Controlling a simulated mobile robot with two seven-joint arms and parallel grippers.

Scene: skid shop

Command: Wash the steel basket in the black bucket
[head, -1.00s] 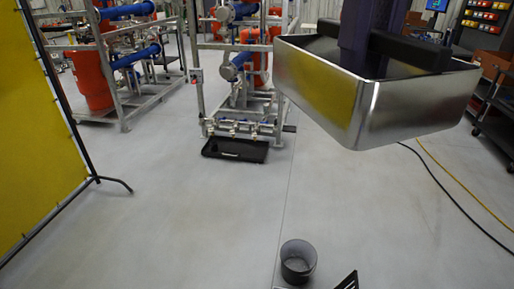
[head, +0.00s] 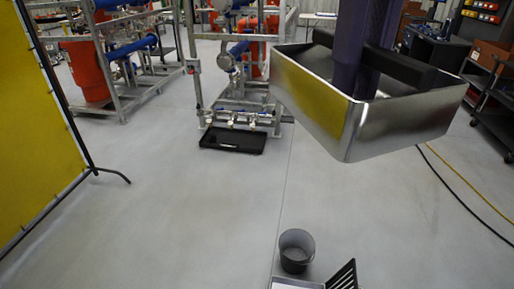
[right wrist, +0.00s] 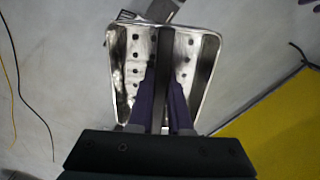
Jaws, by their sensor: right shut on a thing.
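The steel basket (head: 345,115) hangs in the air at the upper right of the head view. It is a shiny rectangular pan with a black bar handle across its top. The right wrist view looks down into the basket (right wrist: 137,75) and shows holes in its floor. My right gripper (head: 365,80), with purple fingers, is shut on the basket's handle; its fingers (right wrist: 161,95) flank the bar in the wrist view. The black bucket (head: 297,252) stands upright on the floor at the bottom centre, well below the basket and apart from it. My left gripper is not in view.
A black slotted panel (head: 343,276) and a pale tray-like piece (head: 296,284) are beside the bucket, cut off by the frame. A black drip tray (head: 232,140) lies by the pipe skid. A yellow screen (head: 40,120) stands left. Cables cross the right floor. The middle floor is clear.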

